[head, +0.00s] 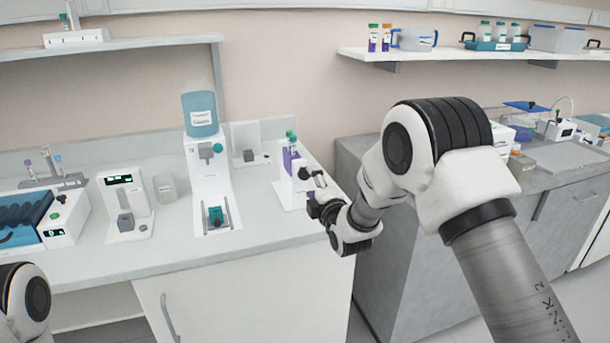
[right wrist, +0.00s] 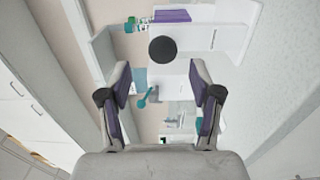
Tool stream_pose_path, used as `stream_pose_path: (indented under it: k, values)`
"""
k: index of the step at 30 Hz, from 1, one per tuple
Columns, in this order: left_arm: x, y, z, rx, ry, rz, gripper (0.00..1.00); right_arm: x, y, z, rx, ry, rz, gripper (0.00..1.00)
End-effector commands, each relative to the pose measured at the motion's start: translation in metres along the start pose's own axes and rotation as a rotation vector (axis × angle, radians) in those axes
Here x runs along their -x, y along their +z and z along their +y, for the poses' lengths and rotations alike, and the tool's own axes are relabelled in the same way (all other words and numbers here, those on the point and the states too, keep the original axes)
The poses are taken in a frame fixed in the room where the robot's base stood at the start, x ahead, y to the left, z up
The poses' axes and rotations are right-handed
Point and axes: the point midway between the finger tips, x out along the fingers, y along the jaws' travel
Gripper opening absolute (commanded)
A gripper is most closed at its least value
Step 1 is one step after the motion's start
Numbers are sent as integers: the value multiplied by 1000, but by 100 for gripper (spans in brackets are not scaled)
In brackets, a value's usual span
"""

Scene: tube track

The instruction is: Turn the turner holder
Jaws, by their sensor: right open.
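The turner holder (head: 291,188) is a white stand near the right end of the white bench, with purple and green-capped tubes at its top and a dark knob on its right side. In the right wrist view, I take the round black piece (right wrist: 162,49) ahead of the fingertips to be its knob, seen end-on. My right gripper (head: 316,190) is just right of the stand; its fingers also show in the right wrist view (right wrist: 160,80), spread apart with nothing clamped between them. Whether they touch the knob I cannot tell. Only part of my left arm shows at lower left; its gripper is outside the frame.
A white dispenser (head: 205,170) with a blue bottle stands left of the holder. A small white device (head: 125,200) and a blue-topped machine (head: 30,215) are farther left. A grey counter (head: 400,255) stands to the right, and a shelf (head: 440,58) hangs above.

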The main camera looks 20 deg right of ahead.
Motion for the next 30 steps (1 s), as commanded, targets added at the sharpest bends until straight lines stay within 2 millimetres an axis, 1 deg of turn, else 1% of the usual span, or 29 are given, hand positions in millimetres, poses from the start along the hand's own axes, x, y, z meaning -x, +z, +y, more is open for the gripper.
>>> stream_pose_path:
  k: [1, 6, 9, 12, 18, 19, 20, 21, 24, 30]
  values:
    - [4, 0, 0, 0, 0, 0, 40, -9, 0, 1, 0, 0, 0, 64]
    - [12, 0, 0, 0, 0, 0, 40, -43, 0, 0, -2, -2, 0, 64]
    - [14, 0, 0, 0, 0, 0, 40, -56, 0, -1, -3, -3, 0, 64]
    - [14, 0, 0, 0, 0, 0, 40, -63, 0, -2, -3, -6, 0, 64]
    - [14, 0, 0, 0, 0, 0, 40, -64, 0, -3, -4, -6, 0, 64]
    - [14, 0, 0, 0, 0, 0, 40, -64, 0, -3, -4, -6, 0, 60]
    - [14, 0, 0, 0, 0, 0, 40, -64, 0, -3, -4, -6, 0, 50]
    - [14, 0, 0, 0, 0, 0, 40, -63, 0, -3, -4, -6, 0, 35]
    - [14, 0, 0, 0, 0, 0, 40, -63, 0, -3, -4, -6, 0, 3]
    - [14, 0, 0, 0, 0, 0, 40, -63, 0, -3, -5, -6, 0, 3]
